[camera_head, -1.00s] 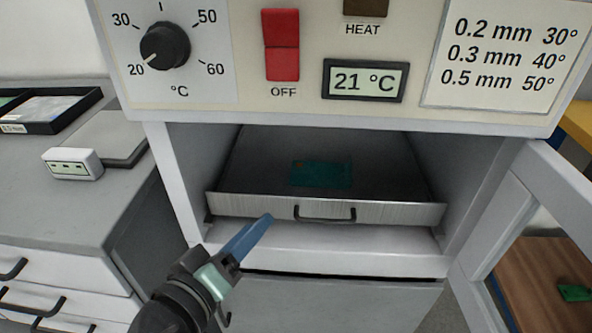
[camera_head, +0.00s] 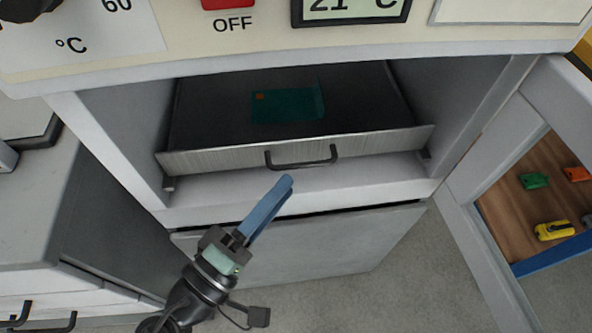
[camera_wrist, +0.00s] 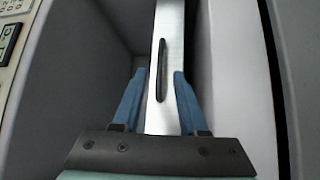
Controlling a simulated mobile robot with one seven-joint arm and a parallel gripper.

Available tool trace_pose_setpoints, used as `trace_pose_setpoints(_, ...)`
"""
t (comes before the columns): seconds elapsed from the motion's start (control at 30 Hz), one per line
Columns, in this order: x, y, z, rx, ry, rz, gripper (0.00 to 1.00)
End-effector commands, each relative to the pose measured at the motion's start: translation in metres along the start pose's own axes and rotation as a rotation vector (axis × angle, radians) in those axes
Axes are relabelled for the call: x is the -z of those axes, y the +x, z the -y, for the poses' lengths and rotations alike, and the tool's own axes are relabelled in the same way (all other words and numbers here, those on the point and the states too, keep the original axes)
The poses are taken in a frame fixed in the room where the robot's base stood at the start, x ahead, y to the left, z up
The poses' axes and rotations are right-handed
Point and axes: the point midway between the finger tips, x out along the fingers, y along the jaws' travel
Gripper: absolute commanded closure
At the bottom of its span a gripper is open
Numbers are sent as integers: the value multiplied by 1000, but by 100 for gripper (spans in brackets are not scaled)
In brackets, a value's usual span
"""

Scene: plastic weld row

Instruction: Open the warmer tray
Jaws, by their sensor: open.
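The warmer tray (camera_head: 215,157) is a metal drawer inside the open warmer cabinet, with a dark bar handle (camera_head: 301,163) on its front. A teal card-like piece (camera_head: 287,106) lies in it. My gripper (camera_head: 284,187) is in front of the cabinet, just below and left of the handle in the head view. In the wrist view my gripper (camera_wrist: 157,78) has its two blue fingers apart, one on each side of the tray front, with the handle (camera_wrist: 162,70) lying lengthwise between and ahead of them. The fingers do not visibly touch the handle.
The cabinet door (camera_head: 490,200) stands open on the right. The control panel (camera_head: 180,40) overhangs the tray opening. A grey counter (camera_head: 40,205) with drawers is at the left. The floor below is clear.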

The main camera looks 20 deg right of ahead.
Motion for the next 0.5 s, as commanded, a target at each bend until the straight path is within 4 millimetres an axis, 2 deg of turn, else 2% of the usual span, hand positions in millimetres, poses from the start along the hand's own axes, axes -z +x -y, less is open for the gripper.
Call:
trace_pose_setpoints(0.1,0,22,1,-1,2,3,58)
trace_pose_setpoints(0.2,0,34,0,0,2,2,58)
trace_pose_setpoints(0.33,0,43,0,0,2,1,58)
trace_pose_setpoints(0.5,1,46,0,1,2,-1,58)
